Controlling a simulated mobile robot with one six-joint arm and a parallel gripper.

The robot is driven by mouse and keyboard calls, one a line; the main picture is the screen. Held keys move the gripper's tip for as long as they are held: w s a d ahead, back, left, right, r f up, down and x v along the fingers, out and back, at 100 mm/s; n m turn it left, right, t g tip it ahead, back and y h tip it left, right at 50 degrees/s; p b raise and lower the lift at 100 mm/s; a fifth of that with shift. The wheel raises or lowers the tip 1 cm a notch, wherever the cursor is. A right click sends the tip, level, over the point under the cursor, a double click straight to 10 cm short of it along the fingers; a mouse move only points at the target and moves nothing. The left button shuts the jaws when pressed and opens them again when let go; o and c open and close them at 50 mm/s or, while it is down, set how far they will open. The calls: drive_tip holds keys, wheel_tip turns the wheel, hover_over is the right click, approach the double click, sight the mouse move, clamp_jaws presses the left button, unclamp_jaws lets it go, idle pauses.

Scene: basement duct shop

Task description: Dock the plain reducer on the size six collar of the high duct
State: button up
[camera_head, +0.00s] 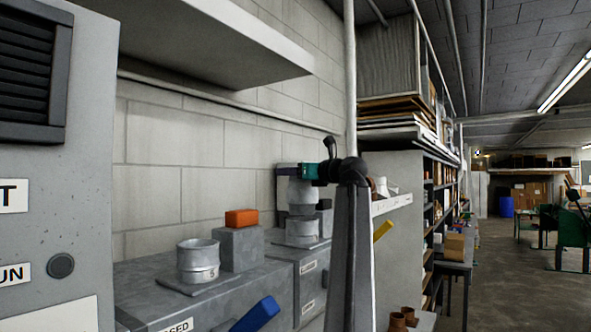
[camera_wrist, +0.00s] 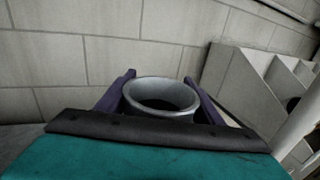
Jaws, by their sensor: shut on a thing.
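The plain reducer (camera_head: 301,193) is a grey metal piece, narrower towards its bottom, held upright at the far duct. My gripper (camera_head: 302,172) is teal and shut on it. In the wrist view, the purple fingers of my gripper (camera_wrist: 160,92) stand on either side of the open round rim of the reducer (camera_wrist: 160,90). A grey collar (camera_head: 302,232) stands on the far duct box, directly below the reducer in the head view. I cannot tell whether they touch, and no size mark on it is readable. Another grey collar (camera_head: 198,262) stands on the nearer duct box.
A grey block (camera_head: 239,250) with an orange block (camera_head: 241,218) on top stands between the collars. A blue handle (camera_head: 256,314) juts from the nearer duct. A shelf (camera_head: 215,35) overhangs at upper left. A vertical pipe (camera_head: 350,80) stands behind my arm. The aisle at right is open.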

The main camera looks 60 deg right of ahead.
sight(312, 189)
drive_tip(key=shift+f, duration=2.45)
idle(0.5)
drive_tip(key=o, duration=1.3)
drive_tip(key=shift+s+a, duration=0.1)
drive_tip(key=shift+s, duration=0.05)
drive_tip(key=shift+v, duration=5.4)
